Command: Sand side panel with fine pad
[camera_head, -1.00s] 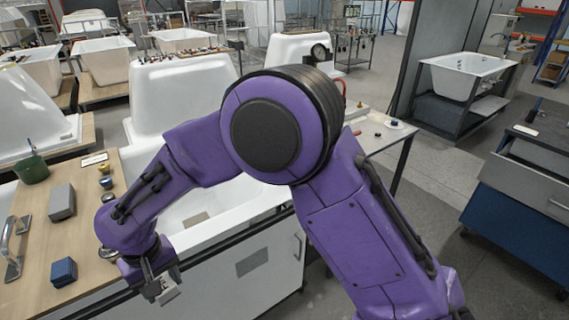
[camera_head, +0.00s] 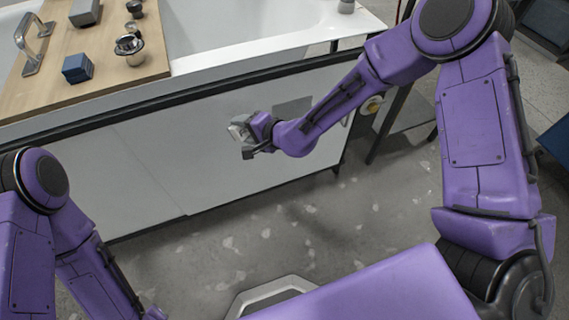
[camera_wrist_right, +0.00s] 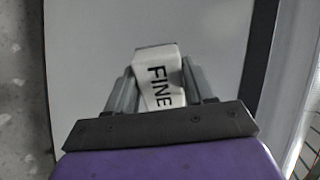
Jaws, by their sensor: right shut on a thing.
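The white side panel (camera_head: 130,165) of the bathtub stands upright below the dark rim rail; it also fills much of the right wrist view (camera_wrist_right: 225,35). My right gripper (camera_head: 240,135) is in front of the panel, near its middle. In the right wrist view the gripper (camera_wrist_right: 158,85) is shut on a white pad (camera_wrist_right: 158,70) with "FINE" printed on it. The pad's far end is close to the panel; I cannot tell whether it touches. My left arm shows at the lower left, but its gripper is out of view.
A wooden board (camera_head: 30,100) lies across the tub (camera_head: 240,28), carrying a blue block (camera_head: 77,68), a metal handle (camera_head: 35,40), a grey block (camera_head: 84,12) and metal fittings (camera_head: 129,46). A grey rectangle (camera_head: 292,107) is on the panel. The floor in front is clear.

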